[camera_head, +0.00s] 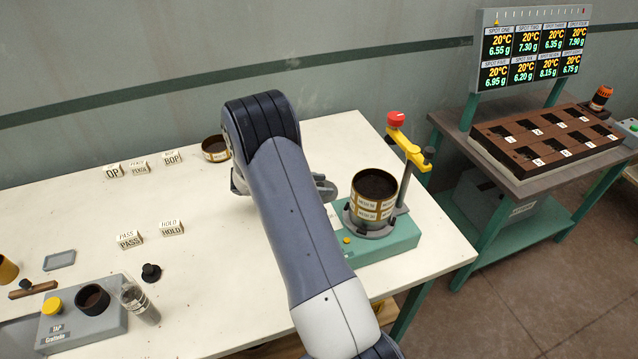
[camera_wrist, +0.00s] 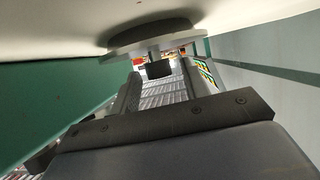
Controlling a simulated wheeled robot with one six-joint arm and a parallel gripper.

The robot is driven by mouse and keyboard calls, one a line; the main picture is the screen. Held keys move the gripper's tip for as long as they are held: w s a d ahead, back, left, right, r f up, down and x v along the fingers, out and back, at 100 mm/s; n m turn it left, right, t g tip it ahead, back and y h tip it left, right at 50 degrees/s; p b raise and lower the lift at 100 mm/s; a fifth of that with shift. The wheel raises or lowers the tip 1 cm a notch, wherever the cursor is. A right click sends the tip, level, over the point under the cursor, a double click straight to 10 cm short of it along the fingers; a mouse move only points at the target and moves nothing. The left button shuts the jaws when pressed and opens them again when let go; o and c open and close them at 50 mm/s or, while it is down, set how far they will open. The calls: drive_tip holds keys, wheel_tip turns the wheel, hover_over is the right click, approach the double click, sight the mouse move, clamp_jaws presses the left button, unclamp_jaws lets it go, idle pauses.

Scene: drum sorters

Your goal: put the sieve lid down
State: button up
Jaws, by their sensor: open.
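The sieve lid (camera_wrist: 128,46) shows in the wrist view as a pale grey disc with a dark knob (camera_wrist: 155,69), close to the white table surface. A dark oval like a shadow lies at its edge; I cannot tell whether the lid touches the table. My gripper (camera_wrist: 160,78) is open, its two fingers on either side of the knob, with no clear grip. A brown sieve stack (camera_head: 372,208), open on top with dark material inside, stands on the green shaker base (camera_head: 385,243).
A brown round pan (camera_head: 214,148) stands behind my arm. Small label blocks (camera_head: 129,240) stand at the left. A grey grinder unit (camera_head: 85,318) and a glass vial (camera_head: 140,303) are at the front left.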

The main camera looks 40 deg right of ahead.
drive_tip(key=b+v, duration=0.1)
drive_tip(key=v, duration=1.1)
drive_tip(key=shift+w+r+b, duration=0.1)
drive_tip(key=shift+r+b, duration=0.1)
drive_tip(key=shift+b, duration=0.1)
